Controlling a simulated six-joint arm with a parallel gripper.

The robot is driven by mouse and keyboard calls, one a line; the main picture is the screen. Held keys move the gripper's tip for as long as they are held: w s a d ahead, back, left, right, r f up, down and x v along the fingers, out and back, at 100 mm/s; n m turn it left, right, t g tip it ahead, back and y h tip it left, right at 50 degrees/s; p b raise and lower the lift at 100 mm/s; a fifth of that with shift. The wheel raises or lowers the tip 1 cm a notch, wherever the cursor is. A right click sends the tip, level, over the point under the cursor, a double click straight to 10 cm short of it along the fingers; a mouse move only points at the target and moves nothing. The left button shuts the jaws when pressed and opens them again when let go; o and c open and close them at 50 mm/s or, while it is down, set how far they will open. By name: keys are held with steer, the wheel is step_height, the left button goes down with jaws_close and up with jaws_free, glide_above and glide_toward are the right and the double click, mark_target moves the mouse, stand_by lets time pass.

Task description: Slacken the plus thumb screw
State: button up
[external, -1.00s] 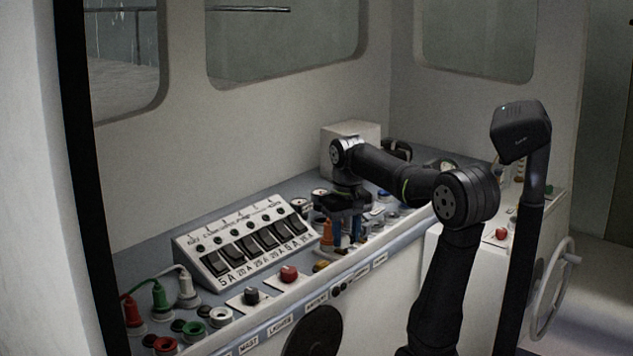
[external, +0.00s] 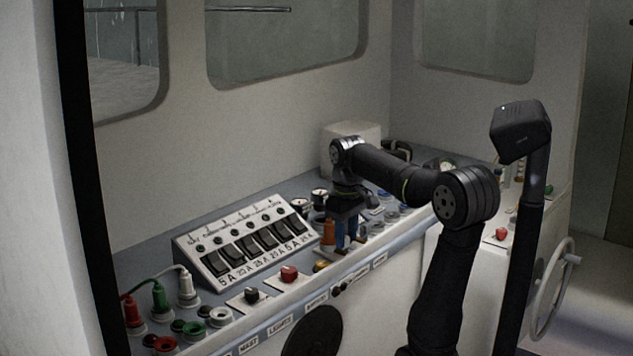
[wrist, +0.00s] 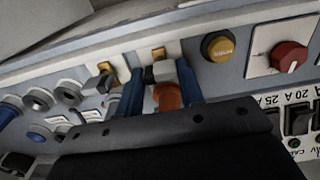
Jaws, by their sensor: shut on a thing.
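My gripper (wrist: 160,82) points down at the console, its blue fingers on either side of a grey piece, which I take to be the plus thumb screw (wrist: 162,70). The fingers are shut on it. A brass piece (wrist: 158,53) shows just past it, and an orange post (wrist: 168,97) stands close by on the camera side, partly between the fingers. No plus mark is readable. In the external view, my gripper (external: 347,232) is low at the console beside the orange post (external: 328,232), and the fingers hide the screw.
A similar brass and grey fitting (wrist: 105,76) sits just left of my gripper in the wrist view. To the right are a yellow button (wrist: 218,46) and a red knob (wrist: 289,56). The sloped breaker panel (external: 222,284) and gauges (external: 319,197) are close by.

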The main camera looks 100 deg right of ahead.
mark_target(347, 237)
steer(key=o, duration=1)
steer(key=shift+r, duration=0.15)
step_height(347, 237, up, 17)
steer(key=shift+r, duration=0.1)
step_height(347, 237, down, 18)
steer(key=shift+r, duration=0.25)
stand_by(0.6)
